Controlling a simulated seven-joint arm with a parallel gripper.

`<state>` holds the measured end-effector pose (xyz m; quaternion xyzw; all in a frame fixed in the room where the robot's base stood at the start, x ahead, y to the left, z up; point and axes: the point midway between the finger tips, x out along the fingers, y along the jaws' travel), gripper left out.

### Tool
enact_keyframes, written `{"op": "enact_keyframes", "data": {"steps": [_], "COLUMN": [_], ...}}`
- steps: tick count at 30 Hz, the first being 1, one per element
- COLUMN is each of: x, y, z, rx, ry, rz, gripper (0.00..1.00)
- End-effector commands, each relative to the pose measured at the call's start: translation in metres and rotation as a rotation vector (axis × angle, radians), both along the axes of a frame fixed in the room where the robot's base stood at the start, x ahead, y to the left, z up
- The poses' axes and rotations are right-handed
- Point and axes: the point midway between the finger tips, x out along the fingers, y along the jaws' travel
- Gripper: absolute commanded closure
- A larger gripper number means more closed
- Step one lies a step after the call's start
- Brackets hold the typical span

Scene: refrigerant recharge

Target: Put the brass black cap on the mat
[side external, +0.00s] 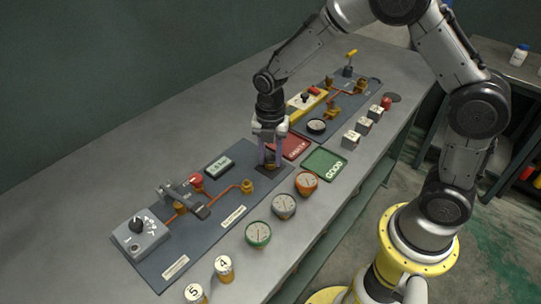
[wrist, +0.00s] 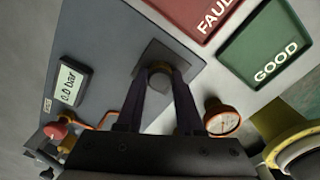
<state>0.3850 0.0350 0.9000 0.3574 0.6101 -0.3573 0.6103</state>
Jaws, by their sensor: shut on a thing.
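My gripper (side external: 269,158) points down over the far-right end of the near dark panel. It is shut on the brass black cap, which shows as a small brownish piece between the fingertips in the side view (side external: 270,164). In the wrist view the cap (wrist: 160,83) is a dull round shape between the two fingers. A small dark square mat (side external: 266,175) lies directly beneath, and its corner also shows in the wrist view (wrist: 152,50). The cap is over or on the mat; I cannot tell whether it touches. The fingers hide part of both.
A red FAULTY tray (side external: 294,147) and a green GOOD tray (side external: 324,164) lie close to the right. Orange (side external: 306,183), grey (side external: 284,206) and green (side external: 258,234) gauges line the front. The near panel carries a display (side external: 218,166), brass fittings and a grey dial box (side external: 140,234).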

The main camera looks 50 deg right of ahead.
Motion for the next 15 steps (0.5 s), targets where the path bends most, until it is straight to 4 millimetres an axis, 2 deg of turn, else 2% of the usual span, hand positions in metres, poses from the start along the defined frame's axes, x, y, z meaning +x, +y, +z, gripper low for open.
{"op": "enact_keyframes", "data": {"steps": [4, 5, 9, 15], "x": [-0.0002, -0.0001, -0.0001, -0.0001], "y": [0.0, 0.0, 0.0, 0.0], "z": [-0.0033, -0.0032, -0.0029, -0.0029], "rx": [0.0, 0.0, 0.0, 0.0], "ry": [0.001, 0.0, 0.0, 0.0], "rz": [0.0, 0.0, 0.0, 0.0], "gripper": [1.0, 0.6, 0.35, 0.34]}}
